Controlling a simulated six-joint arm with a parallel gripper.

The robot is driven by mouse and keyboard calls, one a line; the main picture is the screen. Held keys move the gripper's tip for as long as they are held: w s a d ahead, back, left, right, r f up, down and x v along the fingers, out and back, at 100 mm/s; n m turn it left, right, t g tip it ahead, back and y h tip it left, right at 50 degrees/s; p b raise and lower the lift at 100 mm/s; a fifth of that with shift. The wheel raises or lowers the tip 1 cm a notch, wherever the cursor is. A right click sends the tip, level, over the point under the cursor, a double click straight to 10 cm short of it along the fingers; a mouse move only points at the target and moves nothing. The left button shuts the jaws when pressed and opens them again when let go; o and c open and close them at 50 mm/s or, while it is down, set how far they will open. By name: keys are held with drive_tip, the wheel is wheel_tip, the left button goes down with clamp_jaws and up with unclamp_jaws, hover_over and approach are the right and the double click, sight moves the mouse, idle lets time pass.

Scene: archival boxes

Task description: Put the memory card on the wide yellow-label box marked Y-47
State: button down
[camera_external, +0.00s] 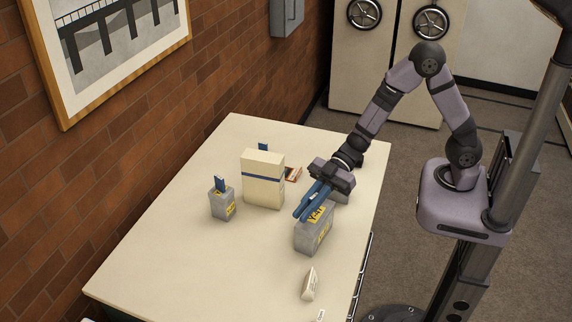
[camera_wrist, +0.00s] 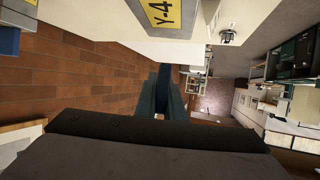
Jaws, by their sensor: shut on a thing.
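The wide grey box with the yellow Y-47 label (camera_external: 313,239) stands on the table, and part of its label shows at the top of the wrist view (camera_wrist: 168,14). My gripper (camera_external: 304,214) has its two blue fingers pointing down at an angle, over or just beside the top of this box. I cannot tell whether they touch it. In the wrist view my gripper (camera_wrist: 164,92) is nearly closed, shut on a small dark blue piece (camera_wrist: 164,72), which looks like the memory card. The fingers hide most of it.
A tall cream box with a blue stripe (camera_external: 263,182) stands left of my gripper. A small grey box (camera_external: 222,204) with a blue piece on top is farther left. A small brown item (camera_external: 293,174) and a white wedge (camera_external: 309,284) lie on the table. The front left is clear.

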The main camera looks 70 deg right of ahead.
sight(304, 228)
drive_tip(key=shift+f, duration=0.1)
drive_tip(key=shift+f, duration=1.95)
drive_tip(key=shift+f, duration=0.15)
drive_tip(key=c, duration=1.9)
unclamp_jaws()
drive_tip(key=shift+o, duration=0.2)
drive_tip(key=shift+d+r, duration=0.1)
drive_tip(key=shift+r, duration=0.1)
drive_tip(key=b+v, duration=0.1)
drive_tip(key=v, duration=1.1)
drive_tip(key=shift+s, duration=0.1)
